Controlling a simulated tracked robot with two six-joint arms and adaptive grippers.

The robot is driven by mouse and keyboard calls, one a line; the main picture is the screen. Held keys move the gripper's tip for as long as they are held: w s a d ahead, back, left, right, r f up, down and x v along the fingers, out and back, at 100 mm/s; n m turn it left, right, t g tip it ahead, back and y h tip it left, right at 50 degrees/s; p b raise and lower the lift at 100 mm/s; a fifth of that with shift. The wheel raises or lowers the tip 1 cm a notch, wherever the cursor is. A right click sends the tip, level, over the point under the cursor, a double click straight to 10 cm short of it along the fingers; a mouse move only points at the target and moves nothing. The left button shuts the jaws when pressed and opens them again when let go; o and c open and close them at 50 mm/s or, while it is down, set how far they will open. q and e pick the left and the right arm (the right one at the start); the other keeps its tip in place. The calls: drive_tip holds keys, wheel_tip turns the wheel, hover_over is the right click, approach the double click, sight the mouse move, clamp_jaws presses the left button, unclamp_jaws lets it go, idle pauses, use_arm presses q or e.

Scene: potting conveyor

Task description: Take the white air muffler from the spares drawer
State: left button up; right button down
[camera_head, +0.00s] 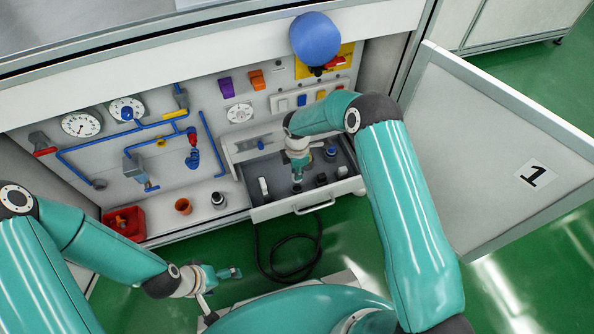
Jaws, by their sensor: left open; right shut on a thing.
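The spares drawer (281,207) is pulled out of the cabinet below the panel, and several small parts lie in it. A small white part (263,187) stands at its left side, and another pale part (343,172) is at its right. I cannot tell which, if either, is the air muffler. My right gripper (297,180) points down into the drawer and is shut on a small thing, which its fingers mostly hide. Dark parts (321,180) lie to its right. My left gripper (230,272) is open and empty, low in front of the cabinet, away from the drawer.
A red bin (124,222), a brown cup (183,206) and a dark fitting (218,200) stand on the cabinet floor left of the drawer. The open cabinet door (500,150) stands at the right. A black hose (290,268) lies on the green floor below.

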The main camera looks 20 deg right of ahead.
drive_tip(key=shift+r, duration=0.1)
idle(0.3)
drive_tip(key=shift+r+p, duration=1.95)
drive_tip(key=shift+r, duration=1.35)
